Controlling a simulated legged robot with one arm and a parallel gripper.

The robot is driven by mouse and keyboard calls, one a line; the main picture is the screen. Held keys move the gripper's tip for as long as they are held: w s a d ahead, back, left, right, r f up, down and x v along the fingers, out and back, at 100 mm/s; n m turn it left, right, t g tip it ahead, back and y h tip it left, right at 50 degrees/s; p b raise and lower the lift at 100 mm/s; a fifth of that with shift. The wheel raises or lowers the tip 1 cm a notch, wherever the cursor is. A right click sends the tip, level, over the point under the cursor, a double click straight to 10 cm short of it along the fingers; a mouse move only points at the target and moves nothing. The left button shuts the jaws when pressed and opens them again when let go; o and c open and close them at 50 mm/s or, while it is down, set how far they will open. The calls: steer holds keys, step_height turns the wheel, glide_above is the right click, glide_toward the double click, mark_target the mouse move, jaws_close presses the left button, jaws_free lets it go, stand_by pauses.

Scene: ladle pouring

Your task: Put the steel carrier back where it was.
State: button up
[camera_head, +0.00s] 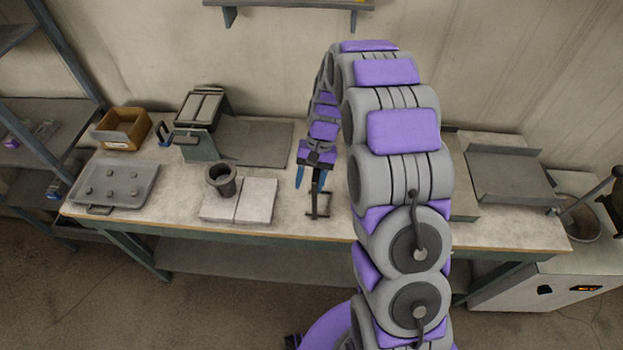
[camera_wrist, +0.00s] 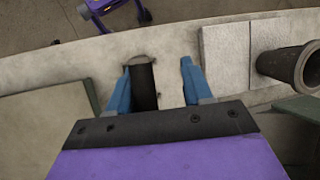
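The dark steel carrier (camera_head: 317,203) is a thin upright shape with a small frame at its foot. It appears to stand on the workbench (camera_head: 290,225) near the front edge, to the right of the pale blocks. My gripper (camera_head: 310,182) is directly above and beside it, pointing down. In the wrist view my gripper (camera_wrist: 156,66) has its blue fingers spread. A dark upright part of the carrier (camera_wrist: 144,85) shows between them, close to the left finger, with a clear gap to the right finger. Its lower end is hidden behind the gripper body.
A dark crucible (camera_head: 221,182) stands on pale blocks (camera_head: 257,200) left of my gripper. A metal tray (camera_head: 508,175) and furnace (camera_head: 560,285) are right.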

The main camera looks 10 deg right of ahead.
steer(key=v, duration=0.2)
steer(key=d+v, duration=0.1)
steer(key=v, duration=0.2)
steer(key=shift+w+d+p, duration=0.1)
steer(key=shift+d+p, duration=0.15)
steer(key=shift+p, duration=0.15)
steer(key=v, duration=0.4)
steer(key=a+v, duration=0.1)
steer(key=v, duration=0.1)
steer(key=shift+r+p, duration=0.25)
steer(key=shift+p, duration=0.15)
steer(key=s+a+r+n+h, duration=0.1)
steer(key=s+r, duration=0.4)
steer(key=s, duration=0.3)
steer(key=s+a+r+n+h, duration=0.1)
steer(key=s+r, duration=0.3)
steer(key=s, duration=0.4)
steer(key=s+d+n+t+h, duration=0.1)
steer(key=s, duration=1.8)
steer(key=shift+s+f+t, duration=0.35)
steer(key=shift+f+t, duration=0.05)
